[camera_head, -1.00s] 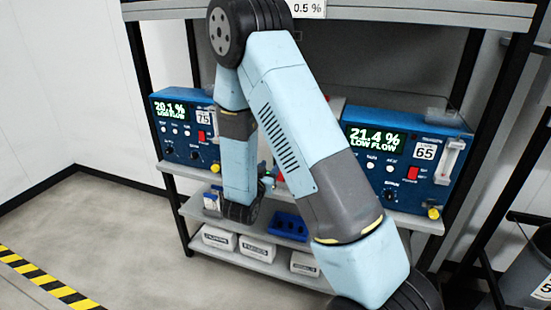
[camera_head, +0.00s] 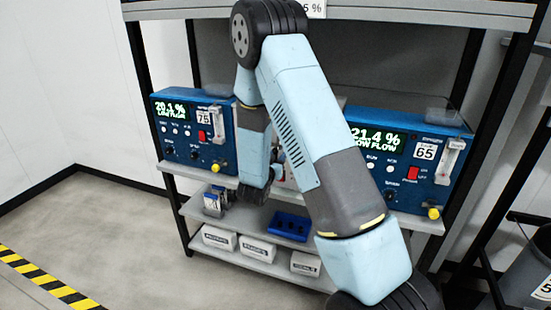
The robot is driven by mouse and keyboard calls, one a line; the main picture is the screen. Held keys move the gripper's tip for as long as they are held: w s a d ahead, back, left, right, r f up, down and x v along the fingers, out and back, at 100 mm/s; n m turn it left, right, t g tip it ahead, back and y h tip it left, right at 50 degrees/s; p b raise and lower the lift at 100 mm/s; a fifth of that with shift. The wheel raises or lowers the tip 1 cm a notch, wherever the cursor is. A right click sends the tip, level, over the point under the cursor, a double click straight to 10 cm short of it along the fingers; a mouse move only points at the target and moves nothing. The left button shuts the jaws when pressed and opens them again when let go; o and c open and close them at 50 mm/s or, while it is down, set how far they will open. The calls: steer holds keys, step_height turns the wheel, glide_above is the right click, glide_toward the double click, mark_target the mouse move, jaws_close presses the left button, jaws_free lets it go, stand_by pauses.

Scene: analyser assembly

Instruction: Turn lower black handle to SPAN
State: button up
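The lower black handle cannot be made out; the middle of the bench is hidden behind my arm. Black knobs show on the left blue analyser (camera_head: 222,128) and, partly covered by my arm, on the right blue analyser (camera_head: 436,188). The left knob (camera_head: 196,154) and right knob (camera_head: 390,197) are too small to read a setting. I cannot read a SPAN mark anywhere. My arm's wrist end is low at the centre, in front of the bench edge between the analysers. My gripper's fingers are hidden behind the forearm, so their state and any contact do not show.
The left display reads 20.1 %, the right 21.4 %, both LOW FLOW. A grey bucket (camera_head: 527,262) stands at right.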

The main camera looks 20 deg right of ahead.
jaws_close()
steer(key=shift+s+d+n, duration=0.1)
steer(key=shift+s+n, duration=0.05)
steer(key=shift+n, duration=0.65)
steer(key=shift+o, duration=0.8)
jaws_free()
steer(key=shift+s, duration=0.1)
steer(key=v, duration=1.3)
steer(key=shift+s+a, duration=0.2)
steer(key=shift+a, duration=0.05)
